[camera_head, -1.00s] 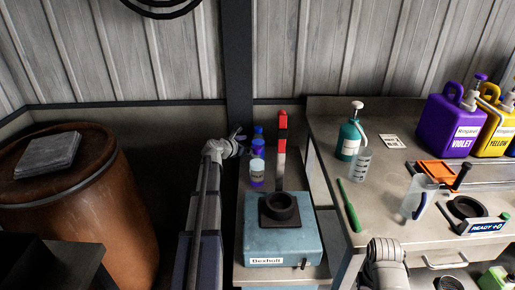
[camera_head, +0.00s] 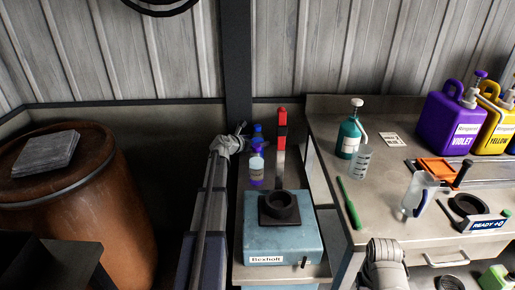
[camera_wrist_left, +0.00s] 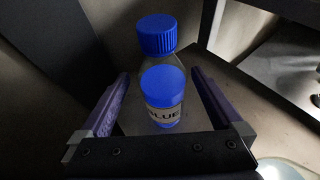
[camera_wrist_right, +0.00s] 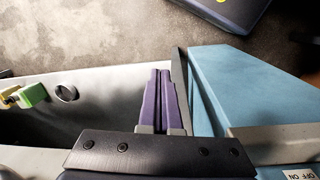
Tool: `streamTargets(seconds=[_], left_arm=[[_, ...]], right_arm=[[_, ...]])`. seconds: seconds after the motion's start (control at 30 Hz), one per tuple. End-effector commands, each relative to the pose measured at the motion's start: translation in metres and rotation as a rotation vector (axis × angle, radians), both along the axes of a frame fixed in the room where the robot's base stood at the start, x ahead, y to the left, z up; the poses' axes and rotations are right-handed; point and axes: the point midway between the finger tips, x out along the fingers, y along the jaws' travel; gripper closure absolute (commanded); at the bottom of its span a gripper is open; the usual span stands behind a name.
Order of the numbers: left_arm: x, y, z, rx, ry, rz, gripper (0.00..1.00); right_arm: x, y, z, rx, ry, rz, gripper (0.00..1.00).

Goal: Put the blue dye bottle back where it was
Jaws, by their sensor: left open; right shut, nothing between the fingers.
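The blue dye bottle (camera_wrist_left: 163,100) is small, with a blue cap and a label reading BLUE. In the left wrist view it stands between the spread purple fingers of my left gripper (camera_wrist_left: 158,78), with a gap visible on both sides. In the head view a blue cap (camera_head: 258,129) shows beside my left wrist, and the small bottle is hard to tell apart there. My right gripper (camera_wrist_right: 160,75) is shut and empty beside a light blue casing.
The right bench holds a teal pump bottle (camera_head: 349,137) and a violet jug (camera_head: 450,125). A rusty drum (camera_head: 100,205) is left.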

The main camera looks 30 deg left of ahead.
Motion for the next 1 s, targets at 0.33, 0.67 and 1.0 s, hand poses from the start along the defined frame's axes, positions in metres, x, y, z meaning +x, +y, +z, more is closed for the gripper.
streamTargets(seconds=[0.33, 0.67, 1.0], left_arm=[[0.04, -0.006, -0.014, 0.001, 0.0, -0.001, 0.0], [0.038, -0.006, -0.013, 0.0, 0.0, -0.001, 0.18], [0.038, -0.006, -0.013, 0.0, 0.0, -0.001, 0.56]], right_arm=[[0.0, 0.0, -0.013, 0.0, 0.0, 0.0, 1.0], [0.0, 0.0, -0.012, 0.0, 0.0, 0.0, 1.0], [0.0, 0.0, -0.012, 0.0, 0.0, 0.0, 1.0]])
